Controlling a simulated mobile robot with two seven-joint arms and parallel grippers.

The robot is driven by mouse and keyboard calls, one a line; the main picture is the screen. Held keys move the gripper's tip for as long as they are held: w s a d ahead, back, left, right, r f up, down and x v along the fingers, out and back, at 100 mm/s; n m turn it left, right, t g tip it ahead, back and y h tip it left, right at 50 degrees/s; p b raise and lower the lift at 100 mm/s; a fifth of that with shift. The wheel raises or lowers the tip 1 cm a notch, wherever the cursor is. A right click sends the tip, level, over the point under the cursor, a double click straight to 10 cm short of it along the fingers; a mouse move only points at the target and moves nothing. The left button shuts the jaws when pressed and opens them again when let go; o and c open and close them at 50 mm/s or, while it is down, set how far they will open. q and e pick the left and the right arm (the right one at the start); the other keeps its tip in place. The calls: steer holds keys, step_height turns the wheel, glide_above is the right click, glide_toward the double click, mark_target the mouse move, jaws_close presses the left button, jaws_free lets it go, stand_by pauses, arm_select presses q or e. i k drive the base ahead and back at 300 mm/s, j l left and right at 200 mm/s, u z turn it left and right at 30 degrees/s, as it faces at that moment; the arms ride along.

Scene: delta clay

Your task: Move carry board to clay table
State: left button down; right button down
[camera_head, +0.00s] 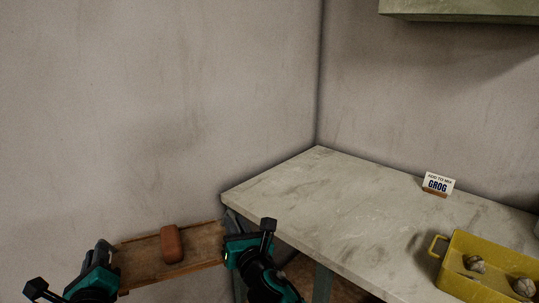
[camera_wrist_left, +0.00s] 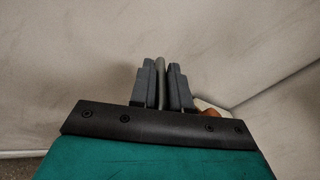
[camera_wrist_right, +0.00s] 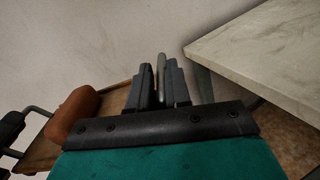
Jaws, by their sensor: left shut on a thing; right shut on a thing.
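The carry board (camera_head: 200,244) is a flat wooden board with a brown rounded block (camera_head: 171,244) lying on it. My left gripper (camera_head: 103,262) is shut on the board's left end, and my right gripper (camera_head: 235,232) is shut on its right end. In the left wrist view my left gripper (camera_wrist_left: 162,85) has a thin grey handle between its fingers. In the right wrist view my right gripper (camera_wrist_right: 162,85) also closes on a thin handle, and the block (camera_wrist_right: 72,113) shows on the board. The clay table (camera_head: 310,193) has a pale stained top, just right of the board.
A yellow tray (camera_head: 442,281) with several grey lumps stands at the table's right front. A small GROG sign (camera_head: 437,184) stands near the table's back edge. The table's left part is clear. Walls close off the back, and a cabinet (camera_head: 460,9) hangs at upper right.

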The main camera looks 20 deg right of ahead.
mark_target(331, 214)
steer(key=i+z, duration=0.2)
steer(key=z, duration=0.2)
steer(key=i+j+z, duration=0.15)
steer(key=z, duration=0.3)
steer(key=i+j+z, duration=0.15)
steer(key=z, duration=0.25)
steer(key=i+j+z, duration=0.4)
steer(key=k+l, duration=0.05)
steer(key=k, duration=0.05)
